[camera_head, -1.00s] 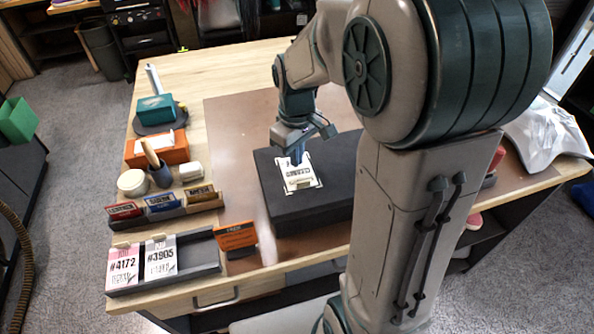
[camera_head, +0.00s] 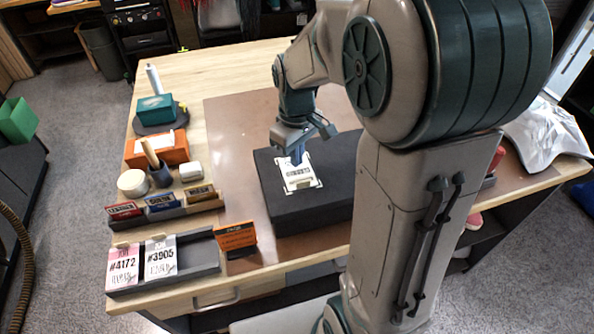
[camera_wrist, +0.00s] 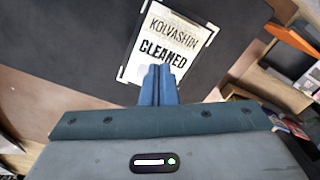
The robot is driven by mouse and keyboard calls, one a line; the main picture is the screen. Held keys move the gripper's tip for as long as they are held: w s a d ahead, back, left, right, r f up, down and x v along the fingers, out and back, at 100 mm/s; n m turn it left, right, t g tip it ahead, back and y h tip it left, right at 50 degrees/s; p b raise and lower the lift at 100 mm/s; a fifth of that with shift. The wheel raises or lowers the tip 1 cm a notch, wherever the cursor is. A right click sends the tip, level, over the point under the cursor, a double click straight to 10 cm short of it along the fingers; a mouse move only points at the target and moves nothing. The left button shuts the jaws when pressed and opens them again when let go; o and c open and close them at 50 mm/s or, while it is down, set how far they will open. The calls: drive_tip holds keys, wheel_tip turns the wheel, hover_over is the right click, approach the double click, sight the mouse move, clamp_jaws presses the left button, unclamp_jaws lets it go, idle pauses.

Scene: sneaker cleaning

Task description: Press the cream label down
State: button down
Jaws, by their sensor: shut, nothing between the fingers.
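The cream label (camera_head: 298,174) lies on top of the black box (camera_head: 322,203) within white corner marks. In the wrist view the label (camera_wrist: 168,38) reads "KOLVASHIN CLEANED". My gripper (camera_head: 297,158) is over the label's far end in the head view. In the wrist view its blue fingers (camera_wrist: 158,72) are closed together with nothing between them, and their tips overlap the label's lower edge. I cannot tell whether the tips touch the label. A small cream piece shows at the label's near end in the head view.
A grey tray (camera_head: 204,262) holds a pink #4172 tag (camera_head: 122,268) and a white #3905 tag (camera_head: 161,258). An orange card (camera_head: 236,237) stands beside it. An orange box (camera_head: 157,149), cups and a teal box (camera_head: 155,109) stand at left. The brown mat beyond the box is clear.

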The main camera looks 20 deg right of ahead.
drive_tip(key=shift+s+f+b, duration=0.1)
drive_tip(key=shift+f+b, duration=0.6)
drive_tip(key=shift+f, duration=0.25)
idle(0.7)
drive_tip(key=shift+r, duration=0.1)
wheel_tip(320, 180, up, 8)
drive_tip(key=p, duration=0.6)
idle(0.7)
drive_tip(key=s+r+m+t+b, duration=0.1)
drive_tip(key=s+m+t, duration=0.1)
drive_tip(key=s, duration=0.5)
drive_tip(key=s+r+m+t+b, duration=0.1)
drive_tip(key=s+r+m, duration=0.1)
drive_tip(key=s+m, duration=0.2)
drive_tip(key=shift+s+r+t, duration=0.3)
drive_tip(key=shift+s+t, duration=0.1)
drive_tip(key=shift+s, duration=1.2)
